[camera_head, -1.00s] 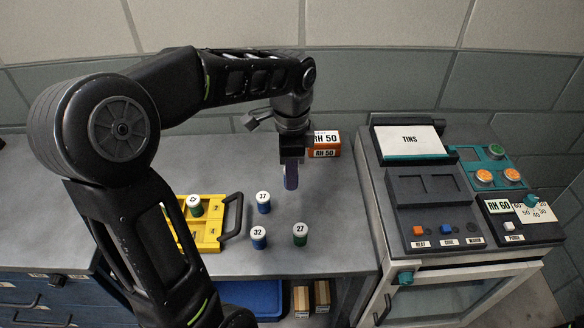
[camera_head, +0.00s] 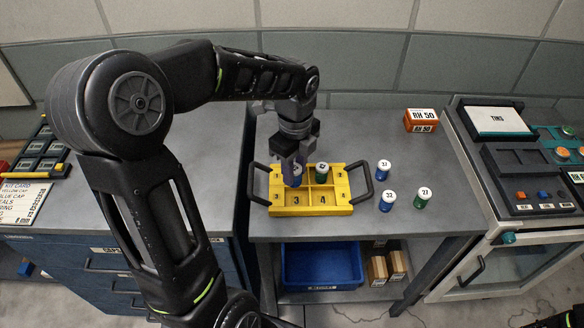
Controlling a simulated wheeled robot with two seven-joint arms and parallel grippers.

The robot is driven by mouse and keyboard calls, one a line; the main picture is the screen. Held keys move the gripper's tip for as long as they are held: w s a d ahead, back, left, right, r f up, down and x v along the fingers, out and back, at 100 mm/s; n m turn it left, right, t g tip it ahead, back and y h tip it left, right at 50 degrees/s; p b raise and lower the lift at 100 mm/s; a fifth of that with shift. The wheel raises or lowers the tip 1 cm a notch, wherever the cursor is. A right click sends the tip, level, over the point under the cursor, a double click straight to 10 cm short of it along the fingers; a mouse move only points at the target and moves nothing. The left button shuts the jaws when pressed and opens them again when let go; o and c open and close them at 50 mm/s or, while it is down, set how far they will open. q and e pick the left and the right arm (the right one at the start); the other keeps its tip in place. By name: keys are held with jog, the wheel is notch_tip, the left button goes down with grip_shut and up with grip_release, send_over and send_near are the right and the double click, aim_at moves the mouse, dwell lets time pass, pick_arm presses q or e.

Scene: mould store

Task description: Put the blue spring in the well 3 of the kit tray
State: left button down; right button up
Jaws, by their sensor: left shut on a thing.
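The yellow kit tray (camera_head: 312,211) stands near the bench's front edge, with a dark handle at each side. Its front wells 3 (camera_head: 296,201) and 4 (camera_head: 322,200) look empty. A green vial (camera_head: 321,174) stands in the back right well. A blue vial with a white top (camera_head: 297,174) shows at the back left well, partly behind my gripper. My left gripper (camera_head: 290,153) points down over the tray's back left part, shut on the blue-violet spring (camera_head: 286,170). The spring is largely hidden by the jaws and overlaps the blue vial in the picture; I cannot tell whether they touch.
Blue vials 37 (camera_head: 384,168) and 32 (camera_head: 388,201) and green vial 27 (camera_head: 423,197) stand right of the tray. An orange RH 50 box (camera_head: 421,121) is behind them. A blue bin (camera_head: 320,265) sits on the shelf below. Bench left of the vials' box is clear.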

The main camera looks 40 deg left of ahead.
aim_at(297, 183)
pick_arm(q)
jog(key=shift+w+d+m, duration=0.3)
jog(key=shift+w+m, duration=0.1)
jog(key=shift+w, duration=0.05)
jog(key=shift+s+a, duration=0.15)
jog(key=shift+s, duration=0.05)
pick_arm(e)
jog(key=shift+w+d, duration=0.1)
jog(key=shift+w, duration=0.05)
pick_arm(q)
jog(key=shift+w+f, duration=0.1)
pick_arm(e)
jog(key=shift+f, duration=0.15)
pick_arm(q)
jog(key=shift+f, duration=0.15)
notch_tip(297, 183, down, 3)
jog(key=b, duration=0.3)
jog(key=shift+f, duration=0.2)
jog(key=shift+f+b, duration=0.6)
jog(key=shift+f, duration=0.05)
pick_arm(e)
jog(key=shift+w+f, duration=0.15)
jog(key=shift+f, duration=0.75)
jog(key=shift+w+f, duration=0.15)
jog(key=shift+f, duration=0.7)
pick_arm(q)
jog(key=shift+f, duration=0.65)
pick_arm(e)
jog(key=shift+f, duration=0.15)
